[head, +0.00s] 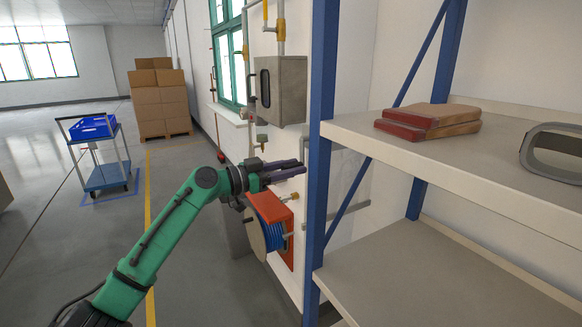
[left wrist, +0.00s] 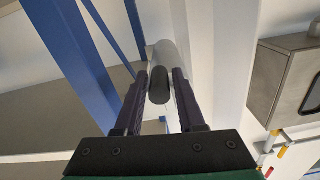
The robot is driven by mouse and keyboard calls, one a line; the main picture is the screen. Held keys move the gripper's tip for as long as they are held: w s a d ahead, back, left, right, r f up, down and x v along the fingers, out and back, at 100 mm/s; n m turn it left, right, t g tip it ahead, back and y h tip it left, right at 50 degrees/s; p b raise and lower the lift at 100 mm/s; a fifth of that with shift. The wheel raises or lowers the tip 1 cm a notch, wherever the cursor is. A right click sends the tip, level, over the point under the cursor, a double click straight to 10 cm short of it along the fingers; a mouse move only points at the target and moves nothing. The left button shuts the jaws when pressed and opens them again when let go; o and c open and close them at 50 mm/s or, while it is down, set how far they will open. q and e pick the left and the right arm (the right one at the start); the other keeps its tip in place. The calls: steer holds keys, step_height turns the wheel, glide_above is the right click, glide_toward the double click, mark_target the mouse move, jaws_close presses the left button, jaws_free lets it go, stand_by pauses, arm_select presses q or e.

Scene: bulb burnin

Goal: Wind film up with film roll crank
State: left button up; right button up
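My left gripper (head: 292,170) reaches in from the left in the head view, its dark fingers pointing right at the blue shelf post. In the left wrist view its two fingers (left wrist: 161,82) are apart, with the black crank handle (left wrist: 159,88) in line between them. Narrow gaps seem to show beside the handle; I cannot tell if either finger touches it. A pale rounded shape, perhaps the film roll (left wrist: 168,52), lies just beyond the handle. In the head view a translucent film sheet (head: 350,180) hangs by the wall, partly behind the post. My right gripper is out of view.
A shelf rack (head: 440,165) with blue posts stands close on the right, with reddish-brown books (head: 428,120) on it. An orange hose reel (head: 272,228) is just below my left gripper, and a grey wall box (head: 281,90) above. The floor at left is open, with a cart (head: 105,175).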

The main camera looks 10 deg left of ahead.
arm_select(q)
jaws_close()
stand_by(1.2)
